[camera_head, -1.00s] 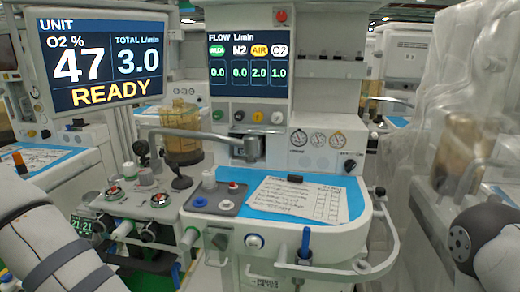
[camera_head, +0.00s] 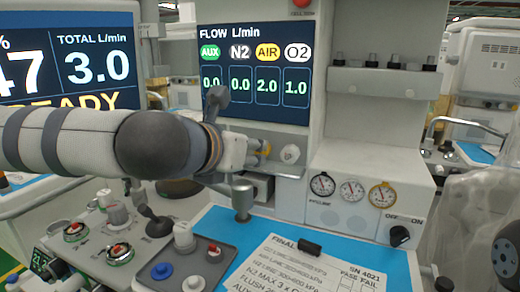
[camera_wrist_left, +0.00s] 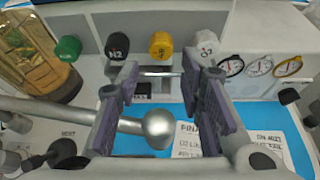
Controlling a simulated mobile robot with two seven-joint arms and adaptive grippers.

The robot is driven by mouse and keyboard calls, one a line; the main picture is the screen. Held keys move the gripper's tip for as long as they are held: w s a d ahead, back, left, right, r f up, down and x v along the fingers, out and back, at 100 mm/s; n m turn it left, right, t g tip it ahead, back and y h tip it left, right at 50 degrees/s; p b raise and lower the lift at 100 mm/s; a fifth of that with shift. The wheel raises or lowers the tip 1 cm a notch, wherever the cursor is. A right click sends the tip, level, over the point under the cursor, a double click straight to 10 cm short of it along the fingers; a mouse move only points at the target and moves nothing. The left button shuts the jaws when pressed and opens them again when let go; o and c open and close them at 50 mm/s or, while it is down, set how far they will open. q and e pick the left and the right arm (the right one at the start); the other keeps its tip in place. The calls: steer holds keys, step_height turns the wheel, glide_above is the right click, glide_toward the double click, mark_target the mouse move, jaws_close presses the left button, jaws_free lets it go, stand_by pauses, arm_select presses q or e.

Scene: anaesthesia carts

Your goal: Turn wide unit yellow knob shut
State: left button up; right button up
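In the left wrist view the yellow knob (camera_wrist_left: 161,45) sits on the panel between the black N2 knob (camera_wrist_left: 117,45) and the white O2 knob (camera_wrist_left: 207,42). My left gripper (camera_wrist_left: 160,76) is open, with its two purple-grey fingers on either side of the view. The yellow knob shows beyond the gap between them, apart from the fingers. In the head view my left gripper (camera_head: 256,152) is in front of the knob row. It hides most of the row, and only a small yellowish part shows by the fingertips. My right gripper is out of view.
The flow screen (camera_head: 256,72) above the knobs reads AIR 2.0. A grey metal arm with a rounded end (camera_wrist_left: 158,129) lies below my left gripper. The green knob (camera_wrist_left: 68,47) is at the left. Gauges (camera_head: 352,189) and a blue worktop (camera_head: 222,223) are nearby.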

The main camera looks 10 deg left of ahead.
mark_target(262, 152)
arm_select(q)
steer(key=x, duration=0.7)
steer(key=shift+s, duration=0.1)
jaws_close()
steer(key=shift+m, duration=0.3)
steer(key=m+y, duration=0.1)
steer(key=m, duration=0.1)
steer(key=m+t+y, duration=0.1)
steer(key=m+y, duration=0.1)
steer(key=m, duration=0.1)
steer(key=m+t+y, duration=0.1)
steer(key=m+y, duration=0.1)
steer(key=shift+d+f+m, duration=0.15)
steer(key=shift+d+m, duration=0.2)
steer(key=shift+m, duration=0.05)
steer(key=shift+f+m+t+y, duration=0.1)
steer(key=shift+m+t+y, duration=0.55)
steer(key=shift+m, duration=1.05)
